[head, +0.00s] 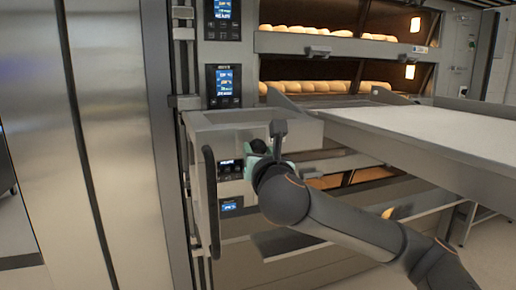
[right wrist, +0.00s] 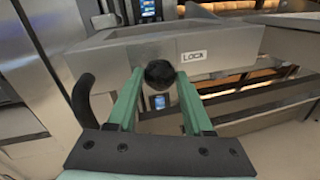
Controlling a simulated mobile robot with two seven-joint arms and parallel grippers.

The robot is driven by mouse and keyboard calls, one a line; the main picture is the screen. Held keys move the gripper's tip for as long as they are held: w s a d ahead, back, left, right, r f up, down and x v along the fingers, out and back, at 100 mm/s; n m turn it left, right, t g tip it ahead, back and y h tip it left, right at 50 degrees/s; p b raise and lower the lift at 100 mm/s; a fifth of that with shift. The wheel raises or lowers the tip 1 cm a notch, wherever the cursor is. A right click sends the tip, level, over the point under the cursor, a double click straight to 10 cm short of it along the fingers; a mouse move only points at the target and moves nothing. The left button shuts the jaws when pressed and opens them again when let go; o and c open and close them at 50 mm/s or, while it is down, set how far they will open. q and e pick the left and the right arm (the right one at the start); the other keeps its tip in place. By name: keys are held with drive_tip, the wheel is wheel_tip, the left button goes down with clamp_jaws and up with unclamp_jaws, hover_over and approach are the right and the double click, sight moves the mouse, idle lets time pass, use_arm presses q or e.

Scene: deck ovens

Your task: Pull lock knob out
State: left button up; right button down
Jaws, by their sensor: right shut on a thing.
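The lock knob (right wrist: 160,73) is a round black knob on the grey metal bracket, left of a white label reading LOCK (right wrist: 193,56) in the right wrist view. My right gripper (right wrist: 158,80) has its two green fingers on either side of the knob and is shut on it. In the head view my right gripper (head: 258,148) is at the front of the grey bracket (head: 228,122), and my wrist hides most of the knob. My left gripper is not in view.
A pale loading surface (head: 440,130) with a metal side rail extends at the right. A dark upright handle (head: 209,195) stands left of my gripper. Deck ovens with bread loaves (head: 325,87) are behind. Steel panels fill the left.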

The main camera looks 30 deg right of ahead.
drive_tip(key=shift+s+a, duration=0.15)
drive_tip(key=shift+s, duration=0.5)
drive_tip(key=shift+s+a, duration=0.1)
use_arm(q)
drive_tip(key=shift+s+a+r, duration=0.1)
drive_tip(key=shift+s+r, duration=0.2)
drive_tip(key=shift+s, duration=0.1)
use_arm(e)
drive_tip(key=shift+f, duration=0.15)
drive_tip(key=c, duration=0.7)
unclamp_jaws()
drive_tip(key=o, duration=0.3)
drive_tip(key=shift+s, duration=0.1)
drive_tip(key=shift+o, duration=0.4)
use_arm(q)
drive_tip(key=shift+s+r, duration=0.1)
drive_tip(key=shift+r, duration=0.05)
